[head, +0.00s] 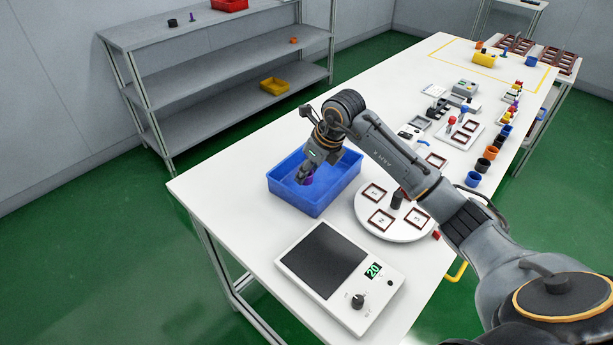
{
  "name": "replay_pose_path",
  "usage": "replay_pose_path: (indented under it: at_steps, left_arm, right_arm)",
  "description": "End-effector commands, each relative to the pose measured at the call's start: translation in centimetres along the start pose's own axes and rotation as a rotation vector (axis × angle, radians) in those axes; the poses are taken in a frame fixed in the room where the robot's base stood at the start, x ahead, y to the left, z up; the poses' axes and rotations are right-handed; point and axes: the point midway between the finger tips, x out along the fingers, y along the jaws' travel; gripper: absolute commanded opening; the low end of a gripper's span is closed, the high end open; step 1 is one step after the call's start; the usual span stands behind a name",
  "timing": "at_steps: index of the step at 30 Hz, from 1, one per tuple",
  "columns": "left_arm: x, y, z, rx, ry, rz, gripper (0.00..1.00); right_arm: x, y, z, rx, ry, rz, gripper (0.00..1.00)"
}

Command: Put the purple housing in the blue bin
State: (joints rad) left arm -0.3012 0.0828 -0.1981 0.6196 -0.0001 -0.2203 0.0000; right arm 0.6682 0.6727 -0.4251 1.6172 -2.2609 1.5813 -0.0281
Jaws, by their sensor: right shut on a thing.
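The blue bin (315,202) stands on the white table, left of the round turntable. My right gripper (304,178) points down into the bin from above. It is shut on the purple housing (308,181), which shows as a small purple patch at the fingertips, inside the outline of the bin. The fingers hide most of the housing. I cannot tell whether the housing touches the bin floor. My left gripper is not in the picture.
A round white turntable (404,232) with several framed squares stands right of the bin. A scale (321,261) reading 20 lies in front. Several coloured cups, including a blue one (473,179), line the table's right edge. Grey shelves (235,72) stand behind, apart from the table.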

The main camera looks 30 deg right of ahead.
Motion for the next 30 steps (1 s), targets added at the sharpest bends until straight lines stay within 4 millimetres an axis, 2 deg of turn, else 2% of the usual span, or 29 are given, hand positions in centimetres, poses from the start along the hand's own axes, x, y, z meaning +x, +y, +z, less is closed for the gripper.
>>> replay_pose_path:
  at_steps: [8, 14, 25, 26, 28, 29, 30]
  left_arm:
    - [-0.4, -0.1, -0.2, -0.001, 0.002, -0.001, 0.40]
    - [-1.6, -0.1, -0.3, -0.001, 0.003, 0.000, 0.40]
    - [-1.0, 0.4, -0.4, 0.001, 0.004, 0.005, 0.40]
    - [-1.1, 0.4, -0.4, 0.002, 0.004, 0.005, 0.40]
    - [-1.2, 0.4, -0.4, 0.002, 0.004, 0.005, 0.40]
    - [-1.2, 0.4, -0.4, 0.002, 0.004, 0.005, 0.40]
    - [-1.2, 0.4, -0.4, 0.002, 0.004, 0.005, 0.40]
  right_arm:
    - [1.8, -0.7, 0.4, 0.000, 0.001, 0.001, 0.16]
    - [4.2, -0.6, -0.8, 0.001, 0.001, 0.002, 0.16]
    - [4.8, -0.7, -1.0, -0.001, -0.001, -0.001, 0.16]
    - [4.7, -0.7, -1.0, -0.001, -0.002, -0.001, 0.39]
    - [4.7, -0.7, -0.9, 0.000, -0.002, 0.000, 0.53]
    - [4.7, -0.7, -0.9, 0.000, -0.002, 0.000, 0.58]
    - [4.7, -0.7, -0.9, 0.000, -0.001, 0.000, 0.58]
